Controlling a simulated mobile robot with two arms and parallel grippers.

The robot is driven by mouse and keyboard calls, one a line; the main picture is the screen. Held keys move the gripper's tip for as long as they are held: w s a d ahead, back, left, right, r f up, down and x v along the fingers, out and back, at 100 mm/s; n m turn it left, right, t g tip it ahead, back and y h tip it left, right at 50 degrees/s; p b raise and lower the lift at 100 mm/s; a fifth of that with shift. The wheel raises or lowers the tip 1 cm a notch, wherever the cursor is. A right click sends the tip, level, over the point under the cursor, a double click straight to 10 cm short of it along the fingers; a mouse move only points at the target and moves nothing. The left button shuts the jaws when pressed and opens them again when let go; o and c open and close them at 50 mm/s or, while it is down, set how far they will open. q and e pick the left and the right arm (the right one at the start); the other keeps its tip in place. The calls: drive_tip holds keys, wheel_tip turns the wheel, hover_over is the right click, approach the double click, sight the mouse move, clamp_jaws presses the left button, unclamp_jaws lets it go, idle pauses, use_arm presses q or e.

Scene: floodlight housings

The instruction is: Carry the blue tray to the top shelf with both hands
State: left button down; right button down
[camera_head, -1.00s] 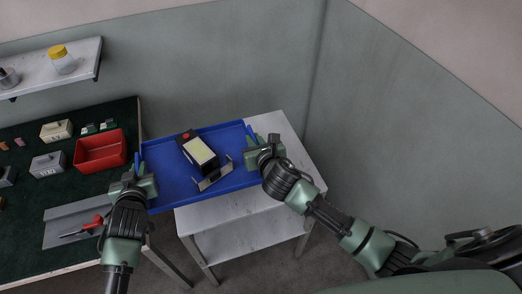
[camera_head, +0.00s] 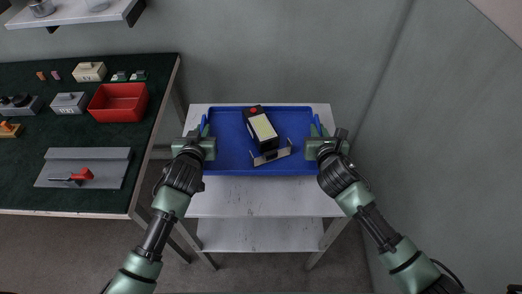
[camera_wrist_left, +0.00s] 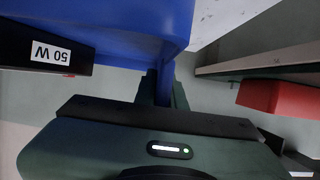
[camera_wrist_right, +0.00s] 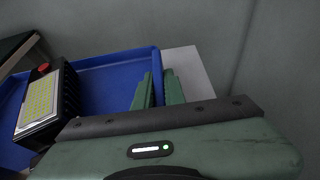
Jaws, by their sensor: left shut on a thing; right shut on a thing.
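The blue tray (camera_head: 232,163) is level over the white top shelf (camera_head: 265,200) of a stand; whether it touches the shelf is unclear. My left gripper (camera_head: 205,140) is shut on the tray's left side, and in the left wrist view the blue grip (camera_wrist_left: 164,85) sits between its fingers. My right gripper (camera_head: 318,141) is shut on the right side; its fingers also show at the tray wall in the right wrist view (camera_wrist_right: 157,90). In the tray lie a black floodlight housing (camera_head: 262,128) with a yellow panel and a metal bracket (camera_head: 271,156).
A dark green bench (camera_head: 150,90) at the left carries a red bin (camera_head: 119,103), a grey plate (camera_head: 110,160) with a red-handled tool, and small boxes. A wall shelf (camera_head: 70,17) is above it. The stand has a lower shelf (camera_head: 262,236). Walls stand behind and right.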

use_arm(q)
drive_tip(key=shift+s+a+r, duration=0.1)
drive_tip(key=shift+a+r, duration=0.05)
drive_tip(key=shift+a, duration=0.05)
use_arm(e)
drive_tip(key=shift+s+a+r, duration=0.1)
drive_tip(key=shift+a+r, duration=0.05)
drive_tip(key=shift+r, duration=0.05)
drive_tip(key=shift+f, duration=0.1)
